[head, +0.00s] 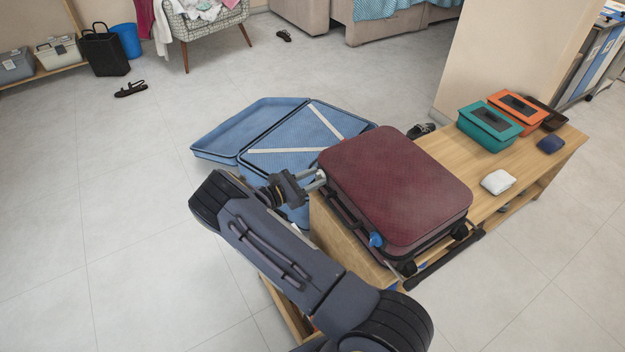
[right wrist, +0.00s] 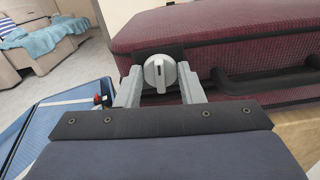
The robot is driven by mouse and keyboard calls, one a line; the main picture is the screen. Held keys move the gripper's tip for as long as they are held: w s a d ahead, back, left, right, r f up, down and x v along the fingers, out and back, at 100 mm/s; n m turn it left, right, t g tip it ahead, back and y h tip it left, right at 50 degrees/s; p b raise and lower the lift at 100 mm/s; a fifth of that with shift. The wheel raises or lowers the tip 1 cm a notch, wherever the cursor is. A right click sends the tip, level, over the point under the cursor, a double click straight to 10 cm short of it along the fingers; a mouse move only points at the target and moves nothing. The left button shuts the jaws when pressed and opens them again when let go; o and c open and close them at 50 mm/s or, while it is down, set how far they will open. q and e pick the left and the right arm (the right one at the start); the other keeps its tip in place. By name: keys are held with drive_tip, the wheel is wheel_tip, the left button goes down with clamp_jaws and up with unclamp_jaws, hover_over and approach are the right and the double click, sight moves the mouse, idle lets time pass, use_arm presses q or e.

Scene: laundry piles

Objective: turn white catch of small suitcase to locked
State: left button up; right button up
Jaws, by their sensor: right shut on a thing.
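The small suitcase (head: 398,190) is dark red and lies flat and closed on the wooden bench. It also fills the upper right of the right wrist view (right wrist: 230,35). Its white catch (right wrist: 160,73) is a round knob with a raised grip, on a dark plate on the suitcase's side. My right gripper (head: 318,180) is at that side, its two fingers on either side of the knob in the right wrist view (right wrist: 160,88), shut on it. The catch is hidden in the head view. My left gripper does not show.
A blue suitcase (head: 222,130) lies open on the floor behind the bench (head: 538,150). The suitcase's black handle (right wrist: 235,82) is right of the catch.

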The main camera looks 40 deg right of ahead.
drive_tip(key=m+b, duration=0.1)
drive_tip(key=m, duration=0.2)
drive_tip(key=m+b, duration=0.2)
drive_tip(key=m, duration=0.1)
drive_tip(key=m+b, duration=0.2)
drive_tip(key=shift+s+f+m, duration=0.1)
drive_tip(key=shift+f+m, duration=0.15)
drive_tip(key=shift+m, duration=0.15)
drive_tip(key=m+b, duration=0.3)
drive_tip(key=m, duration=0.1)
drive_tip(key=shift+a, duration=0.1)
drive_tip(key=shift+m+b, duration=1.2)
drive_tip(key=shift+m, duration=0.8)
drive_tip(key=o, duration=0.9)
drive_tip(key=shift+o, duration=0.2)
